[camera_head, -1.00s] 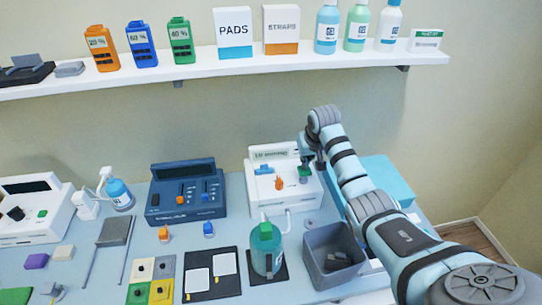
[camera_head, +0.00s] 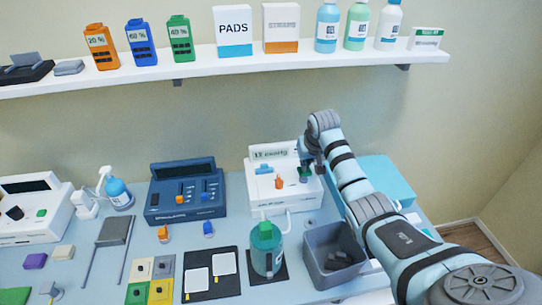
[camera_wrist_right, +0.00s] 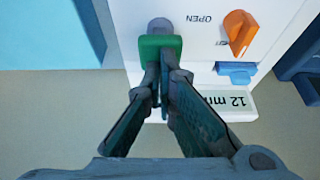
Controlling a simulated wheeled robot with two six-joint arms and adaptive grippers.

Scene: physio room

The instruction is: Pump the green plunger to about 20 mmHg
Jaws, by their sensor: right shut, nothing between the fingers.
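The white pump unit (camera_head: 268,203) stands at the back of the bench, with a display (camera_head: 270,153) on top. In the right wrist view the display (camera_wrist_right: 226,99) appears upside down and reads 12 mm, with the rest cut off. The green plunger (camera_wrist_right: 160,45) is at the unit's edge, and in the head view (camera_head: 304,178) it is right under my right gripper (camera_head: 306,167). In the wrist view my right gripper (camera_wrist_right: 163,78) is shut and empty, its fingertips at the plunger; contact is hard to tell. My left gripper is out of view.
An orange knob (camera_wrist_right: 240,32) beside the word OPEN and a light-blue part (camera_wrist_right: 236,68) sit near the plunger. A dark blue unit (camera_head: 185,192) stands left, a grey bin (camera_head: 335,272) in front and a light-blue box (camera_head: 390,180) to the right.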

